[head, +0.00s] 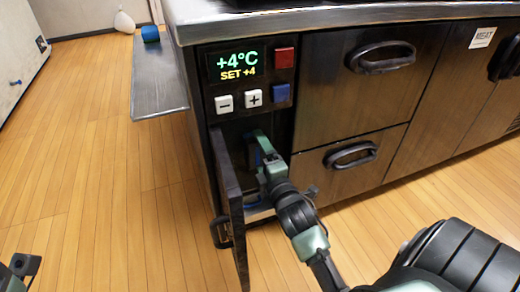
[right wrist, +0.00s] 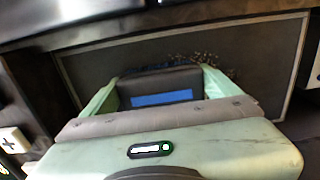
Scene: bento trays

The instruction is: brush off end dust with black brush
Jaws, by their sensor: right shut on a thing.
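My right gripper (head: 262,145) reaches into the opening behind a small swung-out door below the control panel. In the right wrist view its two green fingers (right wrist: 160,82) are shut on the black brush (right wrist: 160,84), a dark block with a blue band (right wrist: 162,98). The brush's far edge lies at or close against a dark framed panel (right wrist: 95,72); contact is unclear. Brownish specks of dust (right wrist: 215,62) show on the panel around the brush's far right side. In the head view the brush is mostly hidden. Part of my left gripper (head: 25,265) shows at the lower left; its jaws are unclear.
The open dark door (head: 230,205) stands left of my right arm. The control panel (head: 250,75) reads +4°C above the opening. Drawers with dark handles (head: 350,153) are to the right. A grey shelf (head: 155,85) juts left, with a blue block (head: 150,34) at its far end.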

